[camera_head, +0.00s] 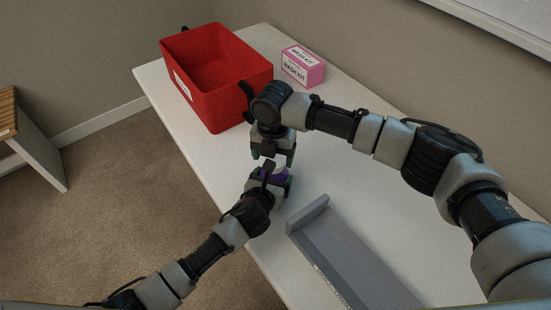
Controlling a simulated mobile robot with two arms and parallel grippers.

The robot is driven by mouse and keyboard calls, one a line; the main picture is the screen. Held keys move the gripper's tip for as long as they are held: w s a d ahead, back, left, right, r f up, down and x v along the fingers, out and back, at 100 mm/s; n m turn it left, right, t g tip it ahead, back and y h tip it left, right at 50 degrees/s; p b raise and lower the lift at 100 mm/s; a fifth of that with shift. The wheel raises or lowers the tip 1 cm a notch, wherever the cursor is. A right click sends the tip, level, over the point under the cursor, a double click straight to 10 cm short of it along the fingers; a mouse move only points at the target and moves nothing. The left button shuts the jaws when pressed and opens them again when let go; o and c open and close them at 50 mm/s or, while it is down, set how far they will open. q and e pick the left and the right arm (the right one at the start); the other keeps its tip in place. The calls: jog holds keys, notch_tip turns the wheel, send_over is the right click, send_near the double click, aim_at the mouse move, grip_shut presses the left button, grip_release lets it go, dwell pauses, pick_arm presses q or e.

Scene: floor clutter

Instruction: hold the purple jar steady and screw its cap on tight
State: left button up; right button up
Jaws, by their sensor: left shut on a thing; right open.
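The purple jar (280,175) stands on the white table, mostly hidden by my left gripper. A pale cap (283,168) shows at the top of the jar; how tightly it sits cannot be told. My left gripper (273,177) is shut on the jar from the near left side. My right gripper (273,159) is open and points down just above the jar and cap. Whether its fingers touch the cap is not clear.
A red bin (258,89) stands at the far left of the white table (330,170). A pink box labelled as a wash kit (310,73) lies beside it. A grey tray-like holder (350,262) lies at the near right. A wooden-topped stand (8,115) is on the floor left.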

jog(key=shift+r, duration=0.8)
